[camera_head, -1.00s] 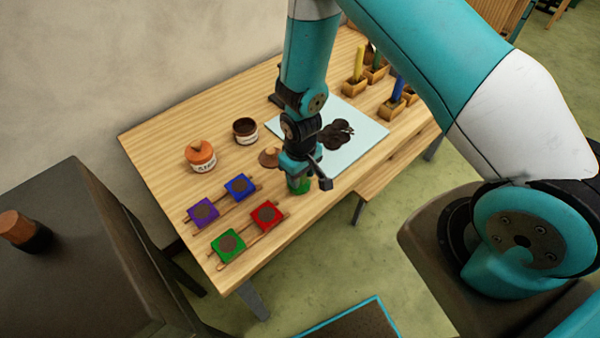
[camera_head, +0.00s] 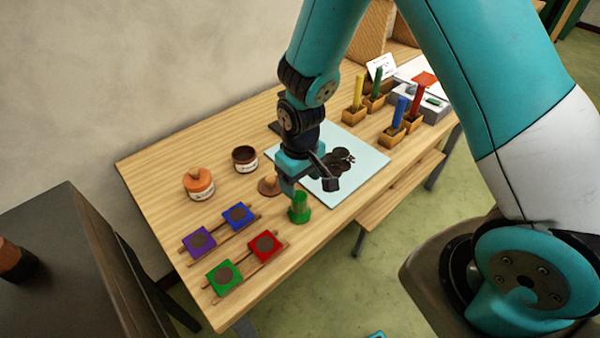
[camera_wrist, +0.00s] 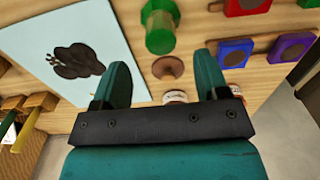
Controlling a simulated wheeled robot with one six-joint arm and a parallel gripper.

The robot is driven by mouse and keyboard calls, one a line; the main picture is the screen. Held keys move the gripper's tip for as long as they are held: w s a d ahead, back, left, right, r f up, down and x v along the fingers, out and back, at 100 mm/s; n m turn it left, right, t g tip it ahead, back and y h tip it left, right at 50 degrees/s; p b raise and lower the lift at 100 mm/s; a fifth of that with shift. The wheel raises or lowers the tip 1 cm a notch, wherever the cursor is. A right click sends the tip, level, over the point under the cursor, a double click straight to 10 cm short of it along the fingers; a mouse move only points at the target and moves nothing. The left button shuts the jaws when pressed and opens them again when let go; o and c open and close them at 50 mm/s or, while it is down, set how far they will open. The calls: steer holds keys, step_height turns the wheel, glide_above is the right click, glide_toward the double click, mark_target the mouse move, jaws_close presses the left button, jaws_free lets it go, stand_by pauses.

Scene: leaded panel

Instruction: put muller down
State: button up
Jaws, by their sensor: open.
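The green muller (camera_head: 299,208), a short cylinder on a wider foot, stands upright on the wooden table (camera_head: 160,185), just off the near left corner of the pale slab (camera_head: 352,187). It also shows in the wrist view (camera_wrist: 160,30), beyond the fingertips. My gripper (camera_head: 309,183) is open and empty, above and slightly behind the muller and apart from it. In the wrist view the two fingers (camera_wrist: 162,62) are spread with nothing between them but a brown knobbed piece (camera_wrist: 167,68) seen further off. That brown piece (camera_head: 268,185) stands beside the slab.
Purple (camera_head: 200,242), blue (camera_head: 238,216), green (camera_head: 223,277) and red (camera_head: 264,246) square blocks lie on wooden rails at the left. An orange-lidded jar (camera_head: 198,184) and an open dark pot (camera_head: 245,159) stand behind. Coloured sticks in wooden holders (camera_head: 392,134) stand right of the slab.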

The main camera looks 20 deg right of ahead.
step_height(320, 180, up, 3)
steer(key=shift+r, duration=0.1)
steer(key=s+a+r+n+y, duration=0.1)
steer(key=s+a+r+y, duration=0.1)
steer(key=s+r, duration=0.7)
steer(key=s+a+r+n+y, duration=0.2)
steer(key=s+r, duration=0.7)
steer(key=r, duration=0.3)
steer(key=shift+s+a, duration=0.2)
steer(key=shift+a, duration=0.2)
steer(key=shift+f, duration=0.1)
step_height(320, 180, down, 3)
steer(key=b, duration=0.3)
steer(key=shift+r, duration=0.2)
